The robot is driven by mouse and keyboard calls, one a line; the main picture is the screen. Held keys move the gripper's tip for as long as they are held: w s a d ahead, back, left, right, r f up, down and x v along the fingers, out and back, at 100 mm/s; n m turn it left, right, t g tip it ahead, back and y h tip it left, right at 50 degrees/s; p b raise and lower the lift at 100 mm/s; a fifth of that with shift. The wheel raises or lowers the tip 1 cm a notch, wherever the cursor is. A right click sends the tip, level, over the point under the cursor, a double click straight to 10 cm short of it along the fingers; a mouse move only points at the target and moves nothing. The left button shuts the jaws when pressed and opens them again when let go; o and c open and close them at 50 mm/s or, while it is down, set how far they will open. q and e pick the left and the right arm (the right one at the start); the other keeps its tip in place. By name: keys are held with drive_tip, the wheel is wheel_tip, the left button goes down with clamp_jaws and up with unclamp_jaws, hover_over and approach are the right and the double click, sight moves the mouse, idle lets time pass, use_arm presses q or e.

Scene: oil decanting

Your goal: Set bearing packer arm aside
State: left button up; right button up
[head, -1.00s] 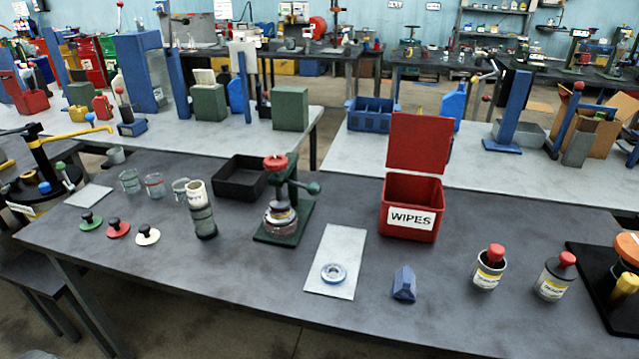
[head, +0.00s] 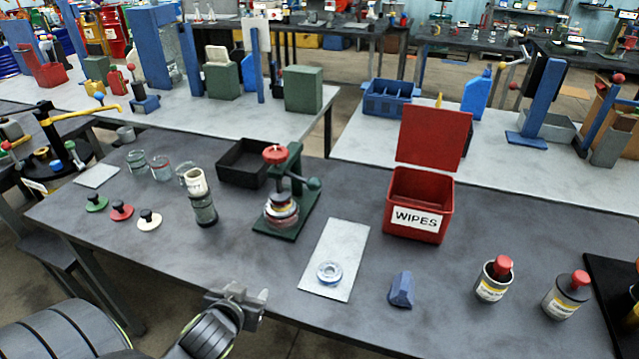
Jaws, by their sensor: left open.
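A green press-like device (head: 290,195), which I take to be the bearing packer, stands at the middle of the dark table. It has a red knob (head: 275,154) on top, an arm with a dark green ball end (head: 313,183), and a round stacked container (head: 281,212) beneath. A ring-shaped bearing (head: 329,272) lies on a pale sheet (head: 336,240) to its right. My left gripper (head: 238,296) is open and empty at the table's front edge, in front of the device and apart from it. My right gripper is out of view.
A red open-lidded WIPES box (head: 414,205), a blue block (head: 401,289) and two red-topped cans (head: 494,280) stand on the right. A black tray (head: 243,163), jars and coloured knobbed discs (head: 121,210) are on the left. The table's front left is clear.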

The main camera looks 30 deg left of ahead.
use_arm(q)
drive_tip(key=w+a+r+t, duration=0.1)
drive_tip(key=w+r+t, duration=0.45)
drive_tip(key=r, duration=0.25)
drive_tip(key=t+h, duration=0.3)
drive_tip(key=h, duration=0.1)
approach(310, 189)
drive_tip(key=shift+m+g, duration=0.25)
drive_tip(key=shift+m, duration=0.15)
drive_tip(key=w+p, duration=0.3)
drive_tip(key=w, duration=0.2)
drive_tip(key=w+p, duration=0.3)
drive_tip(key=w, duration=0.2)
drive_tip(key=shift+w+a+r, duration=0.15)
drive_tip(key=shift+r, duration=0.05)
drive_tip(key=shift+w+p, duration=0.3)
drive_tip(key=shift+w, duration=0.45)
drive_tip(key=shift+f, duration=0.1)
drive_tip(key=shift+c, duration=0.3)
clamp_jaws()
